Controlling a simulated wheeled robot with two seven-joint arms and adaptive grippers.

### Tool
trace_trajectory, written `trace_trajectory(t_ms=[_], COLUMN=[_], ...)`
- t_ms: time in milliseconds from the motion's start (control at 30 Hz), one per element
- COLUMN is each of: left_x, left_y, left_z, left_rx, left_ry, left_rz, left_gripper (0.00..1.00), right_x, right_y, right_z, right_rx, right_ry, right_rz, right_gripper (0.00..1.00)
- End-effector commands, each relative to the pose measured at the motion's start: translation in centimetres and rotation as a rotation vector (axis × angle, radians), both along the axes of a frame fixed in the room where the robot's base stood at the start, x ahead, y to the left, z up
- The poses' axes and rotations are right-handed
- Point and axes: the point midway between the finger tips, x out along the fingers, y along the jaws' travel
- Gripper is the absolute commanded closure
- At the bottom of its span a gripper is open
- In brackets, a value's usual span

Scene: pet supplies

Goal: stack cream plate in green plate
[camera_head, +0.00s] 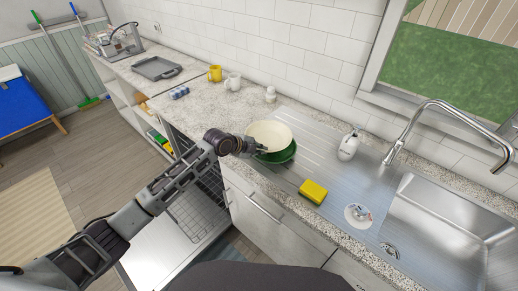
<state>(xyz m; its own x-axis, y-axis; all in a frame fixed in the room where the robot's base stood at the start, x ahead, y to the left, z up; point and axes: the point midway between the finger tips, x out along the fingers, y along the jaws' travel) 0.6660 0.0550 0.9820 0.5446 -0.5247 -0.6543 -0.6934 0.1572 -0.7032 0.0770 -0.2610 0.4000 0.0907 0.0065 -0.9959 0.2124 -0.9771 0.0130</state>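The cream plate (271,134) is at the left end of the steel drainer, above the green plate (284,153). It overlaps the green plate and looks slightly tilted; I cannot tell whether it rests in it or is held just over it. My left gripper (257,147) is at the cream plate's left edge, with its fingers at the rim. The fingers are small and dark here, and whether they are closed on the rim is unclear. My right gripper is not in view.
A yellow sponge (313,192), a white soap bottle (349,145) and a small white item (358,214) stand right of the plates, before the sink (440,235). Yellow (215,73) and white (233,82) mugs stand behind. An open dishwasher (195,215) lies below my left arm.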

Motion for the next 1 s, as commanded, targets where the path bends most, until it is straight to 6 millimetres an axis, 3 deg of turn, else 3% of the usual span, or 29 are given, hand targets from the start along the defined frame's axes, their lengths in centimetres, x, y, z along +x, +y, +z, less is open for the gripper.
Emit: trace_trajectory(t_ms=[633, 733, 1000], left_x=[0.06, 0.01, 0.02], left_y=[0.0, 0.03, 0.03], left_z=[-0.62, -0.73, -0.7], left_rx=[-0.001, 0.001, 0.0], left_ry=[-0.003, 0.0, -0.001], left_rz=[0.0, 0.001, 0.001], left_gripper=[1.0, 0.86, 0.86], right_x=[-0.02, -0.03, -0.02], right_y=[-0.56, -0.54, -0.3], right_z=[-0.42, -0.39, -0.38], right_rx=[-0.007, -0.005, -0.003], right_ry=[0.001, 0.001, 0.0], right_rz=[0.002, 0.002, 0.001], right_gripper=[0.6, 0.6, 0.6])
